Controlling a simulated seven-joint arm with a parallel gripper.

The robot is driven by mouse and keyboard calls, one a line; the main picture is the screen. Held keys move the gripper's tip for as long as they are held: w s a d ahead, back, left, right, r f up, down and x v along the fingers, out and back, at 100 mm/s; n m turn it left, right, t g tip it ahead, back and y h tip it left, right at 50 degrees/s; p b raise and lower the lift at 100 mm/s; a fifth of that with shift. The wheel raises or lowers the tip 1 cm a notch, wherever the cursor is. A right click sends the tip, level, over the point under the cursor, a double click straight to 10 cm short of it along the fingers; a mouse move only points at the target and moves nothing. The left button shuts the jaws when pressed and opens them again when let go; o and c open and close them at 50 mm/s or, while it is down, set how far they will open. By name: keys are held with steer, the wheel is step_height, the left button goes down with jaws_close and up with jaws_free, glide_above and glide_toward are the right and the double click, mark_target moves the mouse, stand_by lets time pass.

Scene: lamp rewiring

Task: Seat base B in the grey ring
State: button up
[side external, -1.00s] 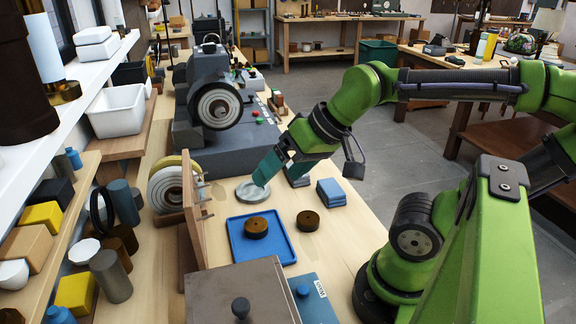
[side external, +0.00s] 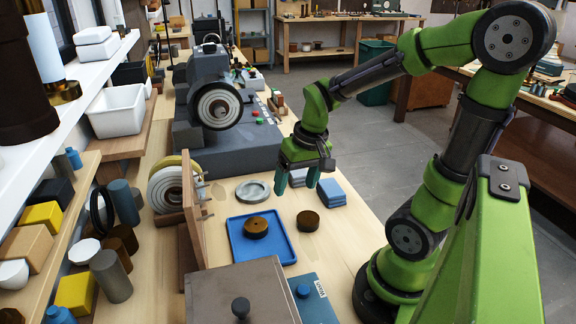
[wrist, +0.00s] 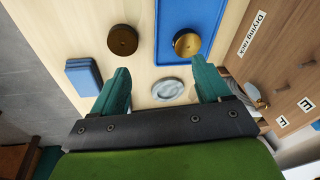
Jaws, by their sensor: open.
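The grey ring (side external: 252,190) lies flat on the bench beyond the blue tray and looks empty; the wrist view shows it between my fingers (wrist: 167,90). One dark brown round base (side external: 256,227) sits on the blue tray (side external: 285,252); it also shows in the wrist view (wrist: 187,43). A second similar brown base (side external: 308,221) stands on the bare bench right of the tray, also in the wrist view (wrist: 123,40). No letter is readable on either, so I cannot tell which is base B. My gripper (side external: 297,180) is open and empty above the bench, its teal fingers pointing down.
A stack of blue pads (side external: 331,193) lies right of my gripper. An upright wooden board (side external: 193,220) stands left of the tray, and a grey machine (side external: 215,110) behind the ring. A brown lidded box (side external: 240,285) and blue box (side external: 318,300) are in front.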

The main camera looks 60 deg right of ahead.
mark_target(308, 217)
steer(key=d+f+g, duration=0.1)
steer(key=d+f, duration=0.2)
steer(key=s+d+f+g, duration=0.1)
steer(key=d+f, duration=0.1)
steer(key=shift+d+f+g, duration=0.15)
steer(key=shift+f+g, duration=0.1)
steer(key=shift+g, duration=0.05)
steer(key=shift+w+d+f+n, duration=0.1)
steer(key=shift+w+d+n, duration=0.1)
steer(key=shift+d+n, duration=0.25)
steer(key=shift+a+f, duration=0.15)
steer(key=shift+f, duration=3.75)
steer(key=shift+c, duration=0.2)
steer(key=c, duration=0.8)
steer(key=shift+r, duration=2.55)
steer(key=shift+w, duration=0.1)
